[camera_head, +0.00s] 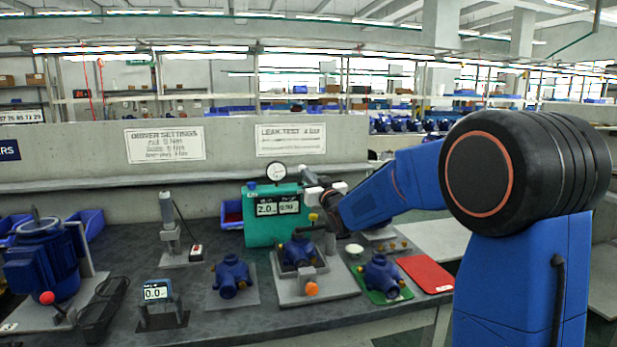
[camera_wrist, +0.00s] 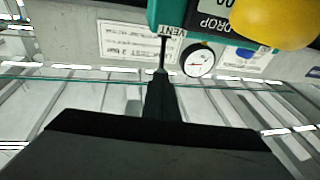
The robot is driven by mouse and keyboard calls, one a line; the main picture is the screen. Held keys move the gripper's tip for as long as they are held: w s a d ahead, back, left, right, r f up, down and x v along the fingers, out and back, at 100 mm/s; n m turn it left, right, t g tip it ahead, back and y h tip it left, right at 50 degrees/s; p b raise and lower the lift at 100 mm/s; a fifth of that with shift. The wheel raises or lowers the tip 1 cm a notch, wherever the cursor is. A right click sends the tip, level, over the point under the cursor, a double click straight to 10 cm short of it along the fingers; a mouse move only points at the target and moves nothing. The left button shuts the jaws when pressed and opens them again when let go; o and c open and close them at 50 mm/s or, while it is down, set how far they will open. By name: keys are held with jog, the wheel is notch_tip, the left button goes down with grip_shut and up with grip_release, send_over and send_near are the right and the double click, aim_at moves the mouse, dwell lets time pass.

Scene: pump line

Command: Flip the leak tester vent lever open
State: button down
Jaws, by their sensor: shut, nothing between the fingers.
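The leak tester (camera_head: 258,230) is a teal box with a digital display on the bench, a round dial gauge (camera_head: 276,172) on top. In the wrist view, which is upside down, its teal housing (camera_wrist: 172,14) fills the top, with a "VENT" label. A thin dark bar beside that label, seemingly the vent lever (camera_wrist: 163,48), points away from the housing. My gripper (camera_wrist: 160,78) is shut and empty, its dark fingers in line with the bar; I cannot tell if they touch. In the head view my gripper (camera_head: 326,203) is at the tester's right side, partly hidden by my wrist.
In front of the tester, a fixture (camera_head: 318,287) holds a blue pump housing. A green mat (camera_head: 402,296) and red mat (camera_head: 427,273) lie to the right. Another housing (camera_head: 232,275) stands left.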

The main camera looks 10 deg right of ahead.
jog(key=shift+w+r, duration=0.1)
jog(key=shift+r, duration=0.05)
jog(key=shift+w+r+m+g, duration=0.1)
jog(key=shift+w+r+g, duration=0.4)
jog(key=shift+w, duration=0.3)
jog(key=shift+w+r+m+g, duration=0.1)
jog(key=shift+w+r+g, duration=0.45)
jog(key=shift+w, duration=0.25)
jog(key=shift+w+r+m+g, duration=0.1)
jog(key=shift+w+r+g, duration=0.25)
jog(key=shift+w+r, duration=0.35)
jog(key=shift+x, duration=0.9)
jog(key=shift+w+d+r, duration=0.1)
jog(key=shift+w+d, duration=0.05)
jog(key=shift+d, duration=0.05)
